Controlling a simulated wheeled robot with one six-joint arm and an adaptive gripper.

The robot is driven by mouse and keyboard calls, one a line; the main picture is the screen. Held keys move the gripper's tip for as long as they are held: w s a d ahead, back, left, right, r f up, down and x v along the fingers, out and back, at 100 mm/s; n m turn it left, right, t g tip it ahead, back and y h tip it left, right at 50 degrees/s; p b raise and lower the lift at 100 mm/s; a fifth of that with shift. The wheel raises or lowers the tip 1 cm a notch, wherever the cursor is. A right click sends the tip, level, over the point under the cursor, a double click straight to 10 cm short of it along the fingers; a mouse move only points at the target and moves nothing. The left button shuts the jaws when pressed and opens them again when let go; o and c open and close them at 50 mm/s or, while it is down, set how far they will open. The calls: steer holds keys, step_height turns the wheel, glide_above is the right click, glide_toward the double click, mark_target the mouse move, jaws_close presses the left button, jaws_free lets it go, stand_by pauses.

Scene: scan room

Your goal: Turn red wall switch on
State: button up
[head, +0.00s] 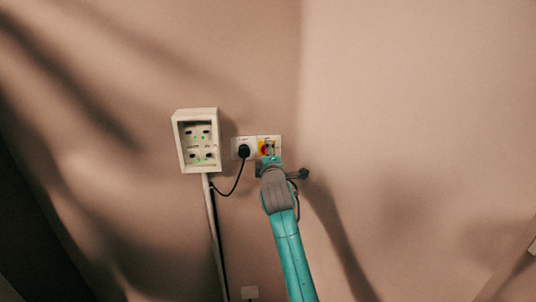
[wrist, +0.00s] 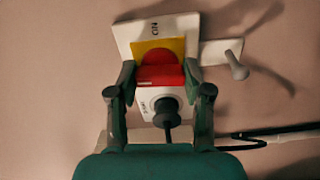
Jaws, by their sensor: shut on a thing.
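The red switch (wrist: 160,72) is a rotary knob with a raised red grip bar on a yellow square, on a white wall plate (wrist: 125,36). The word ON is on the plate beyond the yellow square in the wrist view. The fingertips hide the ends of the bar.
A black plug (head: 244,151) with a cable sits in a white socket beside the switch; a black plug (wrist: 166,111) also shows between my fingers in the wrist view. A white box with green lights (head: 196,113) is further left. The wall to the right is bare.

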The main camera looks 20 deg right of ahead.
steer(key=m, duration=0.8)
steer(key=shift+m, duration=0.3)
steer(key=m, duration=0.4)
steer(key=shift+f+m, duration=0.1)
steer(key=shift+m, duration=2)
steer(key=o, duration=1.2)
steer(key=shift+c, duration=0.2)
